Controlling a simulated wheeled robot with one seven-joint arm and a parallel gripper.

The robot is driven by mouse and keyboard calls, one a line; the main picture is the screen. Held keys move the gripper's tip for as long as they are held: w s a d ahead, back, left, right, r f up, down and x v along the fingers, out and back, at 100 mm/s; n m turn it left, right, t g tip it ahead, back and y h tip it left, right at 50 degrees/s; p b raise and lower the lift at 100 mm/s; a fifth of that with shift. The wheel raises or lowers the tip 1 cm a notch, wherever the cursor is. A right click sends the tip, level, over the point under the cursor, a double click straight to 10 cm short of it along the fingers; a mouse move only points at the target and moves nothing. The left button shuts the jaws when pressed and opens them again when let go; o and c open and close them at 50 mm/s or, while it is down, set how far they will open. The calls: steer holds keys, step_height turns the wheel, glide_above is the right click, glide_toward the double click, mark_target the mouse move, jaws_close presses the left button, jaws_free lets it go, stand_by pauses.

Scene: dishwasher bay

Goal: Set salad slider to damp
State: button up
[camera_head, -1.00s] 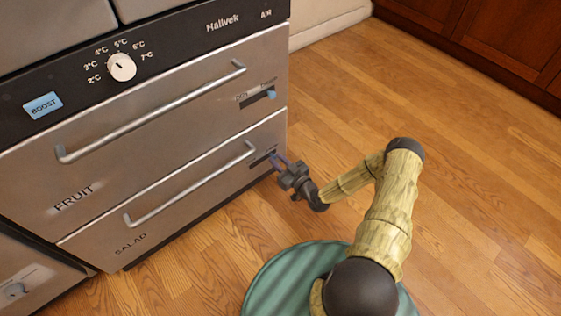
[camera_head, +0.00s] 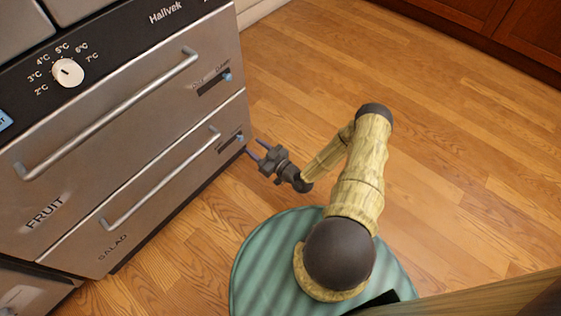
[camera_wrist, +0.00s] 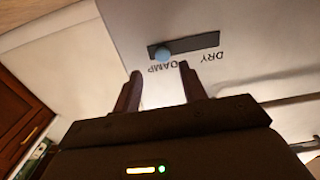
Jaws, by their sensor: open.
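The salad slider (camera_head: 230,144) is a dark slot with a small light-blue knob at the right of the lower, SALAD drawer (camera_head: 150,195). In the wrist view the lettering is upside down, with DAMP by the slot's left end and DRY by its right. The blue knob (camera_wrist: 163,54) sits close to the DAMP end, with a little dark slot showing beyond it. My gripper (camera_head: 253,148) is open and empty, just off the drawer front beside the slider. In the wrist view its fingertips (camera_wrist: 160,68) are spread just below the knob, with nothing between them.
The FRUIT drawer (camera_head: 80,180) above has its own slider (camera_head: 214,84) with a blue knob. A long bar handle (camera_head: 160,180) crosses the SALAD drawer. A white temperature dial (camera_head: 68,73) is higher up. Wooden floor (camera_head: 300,80) is clear to the right.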

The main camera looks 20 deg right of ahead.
steer(key=p+v, duration=0.4)
steer(key=v, duration=0.8)
steer(key=shift+s, duration=0.2)
steer(key=shift+w+d, duration=0.1)
steer(key=shift+d, duration=0.05)
